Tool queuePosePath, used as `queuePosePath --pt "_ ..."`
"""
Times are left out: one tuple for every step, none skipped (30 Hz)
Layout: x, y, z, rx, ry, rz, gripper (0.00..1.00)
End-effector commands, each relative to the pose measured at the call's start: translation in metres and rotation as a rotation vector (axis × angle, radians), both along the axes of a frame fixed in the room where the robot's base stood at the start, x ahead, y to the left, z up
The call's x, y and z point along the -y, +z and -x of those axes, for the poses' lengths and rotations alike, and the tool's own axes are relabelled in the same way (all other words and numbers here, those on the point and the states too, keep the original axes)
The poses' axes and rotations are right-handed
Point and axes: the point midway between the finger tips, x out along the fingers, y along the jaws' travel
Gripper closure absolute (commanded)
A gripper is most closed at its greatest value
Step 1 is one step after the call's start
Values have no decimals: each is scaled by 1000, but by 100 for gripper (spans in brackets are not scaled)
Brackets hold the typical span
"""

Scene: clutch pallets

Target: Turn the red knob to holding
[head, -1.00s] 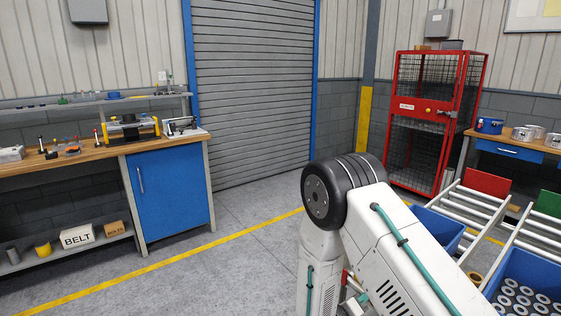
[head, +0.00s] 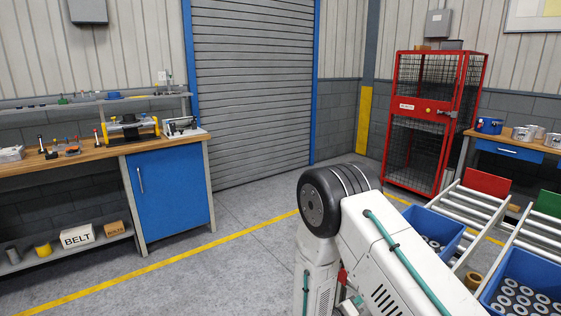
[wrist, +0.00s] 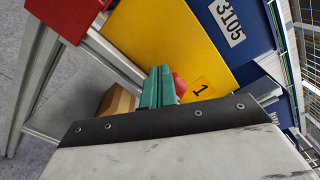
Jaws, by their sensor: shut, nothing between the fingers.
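A red rounded knob (wrist: 180,87) shows in the wrist view against a yellow panel (wrist: 172,45) marked "1". It is partly hidden behind my gripper (wrist: 157,86), whose teal fingers are together just to its left in the picture. I cannot tell whether the fingers touch it. No marking that reads "holding" shows. In the head view my own arm fills the lower right and the gripper cannot be made out.
In the wrist view a blue panel (wrist: 228,45) numbered 3105 and a grey frame stand close around. The head view shows a red cage (head: 425,120), roller conveyors (head: 480,208), blue bins (head: 525,282) and a workbench (head: 140,150). Floor at centre left is clear.

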Motion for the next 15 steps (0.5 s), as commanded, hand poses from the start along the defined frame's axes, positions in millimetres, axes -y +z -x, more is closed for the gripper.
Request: queuePosePath --pt "0 -1 0 0 0 0 100" --pt "0 -2 0 0 0 0 100" --pt "0 -3 0 0 0 0 100" --pt "0 -4 0 0 0 0 100" --pt "0 -4 -1 0 0 0 100" --pt "0 -5 -1 0 0 0 100" --pt "0 -5 -1 0 0 0 100" --pt "0 -5 -1 0 0 0 100" --pt "0 -5 -1 0 0 0 100" --pt "0 -5 -1 0 0 0 100" --pt "0 -6 -1 0 0 0 100" --pt "0 -6 -1 0 0 0 100" --pt "0 -6 -1 0 0 0 100" --pt "0 -6 -1 0 -1 0 100" --pt "0 -6 0 0 -1 0 100"
